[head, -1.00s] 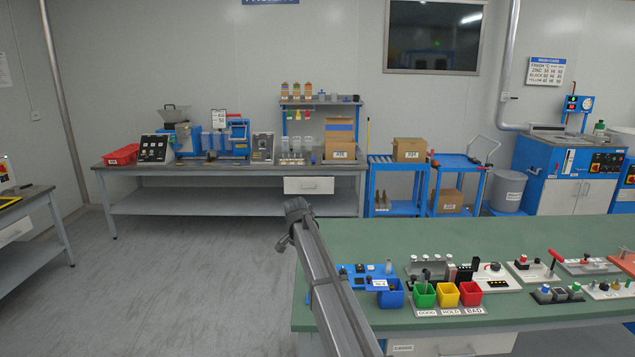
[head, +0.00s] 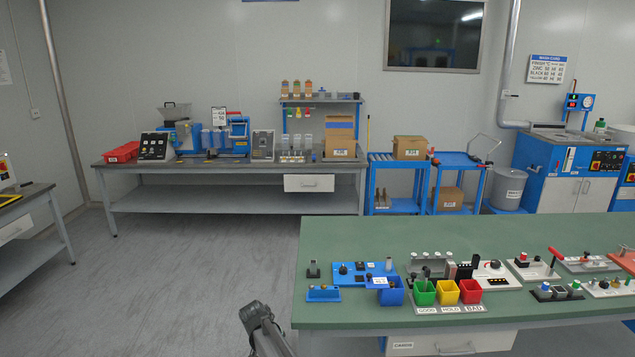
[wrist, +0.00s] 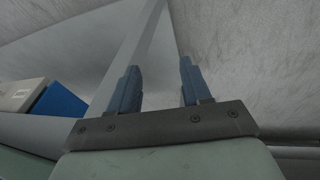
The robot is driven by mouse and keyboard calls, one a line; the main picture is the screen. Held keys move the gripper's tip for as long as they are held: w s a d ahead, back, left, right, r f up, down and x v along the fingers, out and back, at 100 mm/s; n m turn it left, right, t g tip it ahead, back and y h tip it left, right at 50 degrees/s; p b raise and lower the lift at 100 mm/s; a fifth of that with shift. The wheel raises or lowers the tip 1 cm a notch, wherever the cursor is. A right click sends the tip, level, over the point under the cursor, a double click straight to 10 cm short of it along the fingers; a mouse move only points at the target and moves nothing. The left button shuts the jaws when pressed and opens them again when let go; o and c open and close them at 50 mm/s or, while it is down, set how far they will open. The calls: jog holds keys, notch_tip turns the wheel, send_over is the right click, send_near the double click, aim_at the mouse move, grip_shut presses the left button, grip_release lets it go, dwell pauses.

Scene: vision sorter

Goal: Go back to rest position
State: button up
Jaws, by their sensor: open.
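My gripper (wrist: 158,85) shows in the wrist view with its two blue-grey fingers apart and nothing between them. Behind the fingers are only pale grey surfaces. In the head view part of my arm shows at the bottom, left of the green-topped bench (head: 400,240); the gripper's fingers cannot be made out there. The arm is clear of the things on the bench.
The bench carries a blue control box (head: 362,272), a blue bin (head: 391,293), a green bin (head: 424,293), a yellow bin (head: 447,293) and a red bin (head: 471,292). A long grey workbench (head: 230,166) stands at the back wall. The floor (head: 170,270) on the left is clear.

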jog(key=s+d+f+g, duration=0.5)
jog(key=s+d+f, duration=1.4)
jog(key=s+d, duration=0.1)
jog(key=s+d+f+g, duration=0.1)
jog(key=s+d+f, duration=0.1)
jog(key=s, duration=0.7)
jog(key=s+d+f+g+y, duration=0.1)
jog(key=s+d, duration=0.4)
jog(key=s, duration=0.5)
jog(key=s+d+f+n+g+y, duration=0.1)
jog(key=s+d+f+g, duration=0.1)
jog(key=s, duration=0.8)
jog(key=shift+s+d+f, duration=0.2)
jog(key=shift+d+f, duration=0.3)
jog(key=shift+d, duration=0.2)
jog(key=shift+o, duration=0.2)
